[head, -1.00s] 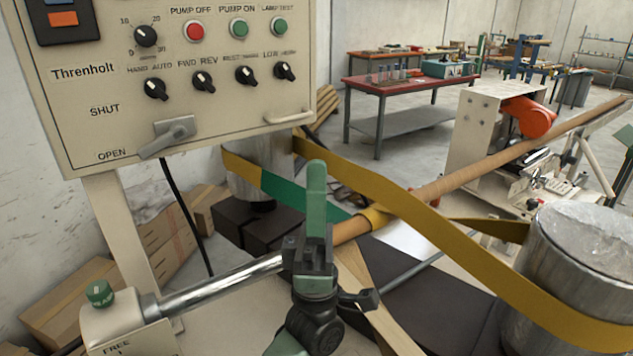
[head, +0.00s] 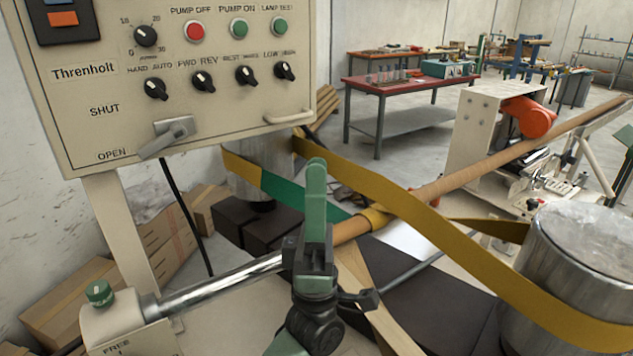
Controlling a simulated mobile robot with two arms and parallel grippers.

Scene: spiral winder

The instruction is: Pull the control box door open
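The control box door (head: 225,120) is the cream front panel at the upper left, with knobs, buttons and SHUT and OPEN labels. It looks closed or nearly so. Its latch lever (head: 168,137) slants down-left toward OPEN. A pale pull handle (head: 289,118) sits at the door's lower right. My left gripper (head: 316,168) points upward with green fingers, below and a little right of the pull handle in the picture, apart from it. Its fingers overlap in this view, so their gap is hidden. I see nothing held. My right gripper is out of view.
A yellow belt (head: 410,215) runs behind my gripper to a metal drum (head: 580,260) at the right. A long brown tube (head: 480,170) crosses diagonally. A chrome bar (head: 222,285) lies at the lower left. A red-topped bench (head: 395,83) stands farther back.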

